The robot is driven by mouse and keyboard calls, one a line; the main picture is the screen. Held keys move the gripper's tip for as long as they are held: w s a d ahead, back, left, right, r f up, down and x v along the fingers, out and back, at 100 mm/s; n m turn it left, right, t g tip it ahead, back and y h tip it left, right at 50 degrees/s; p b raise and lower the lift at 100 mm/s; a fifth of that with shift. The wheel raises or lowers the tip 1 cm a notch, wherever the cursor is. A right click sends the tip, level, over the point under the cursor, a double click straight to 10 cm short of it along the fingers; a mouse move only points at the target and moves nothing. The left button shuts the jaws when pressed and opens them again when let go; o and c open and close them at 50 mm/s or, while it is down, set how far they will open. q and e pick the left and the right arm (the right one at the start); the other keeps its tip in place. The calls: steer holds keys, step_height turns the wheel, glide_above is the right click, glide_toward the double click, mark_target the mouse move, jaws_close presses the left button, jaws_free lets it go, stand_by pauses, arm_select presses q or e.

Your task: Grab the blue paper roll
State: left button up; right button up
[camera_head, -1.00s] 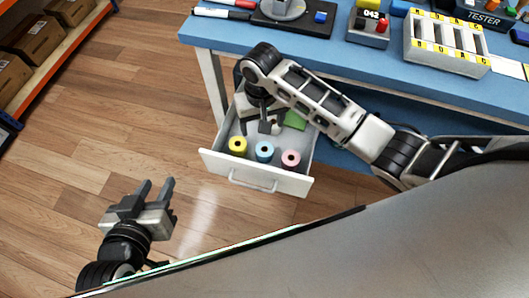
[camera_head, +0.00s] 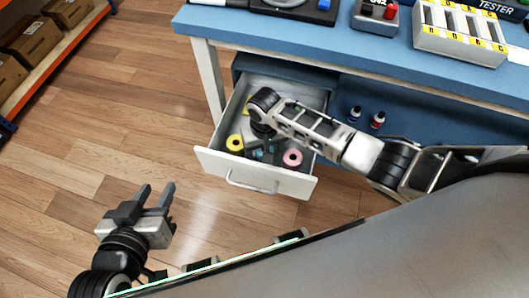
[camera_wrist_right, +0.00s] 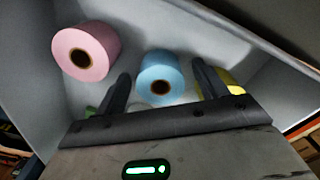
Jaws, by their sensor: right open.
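The blue paper roll (camera_wrist_right: 161,74) stands in the open drawer, between the pink and yellow rolls. In the right wrist view it lies between and just beyond the two open fingers of my right gripper (camera_wrist_right: 161,82). In the head view the right gripper (camera_head: 262,150) is inside the drawer and hides most of the blue roll. Whether a finger touches the roll I cannot tell. My left gripper (camera_head: 155,196) is open and empty above the floor at the lower left.
The pink roll (camera_head: 292,158) and the yellow roll (camera_head: 235,143) stand on either side. The drawer (camera_head: 215,160) has low walls and hangs out under the blue table (camera_head: 350,45). Two small bottles (camera_head: 377,120) stand below the table. Shelving with boxes (camera_head: 38,40) is at the upper left.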

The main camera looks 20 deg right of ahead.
steer(key=shift+f, duration=0.35)
steer(key=c, duration=1.1)
steer(key=shift+r, duration=0.1)
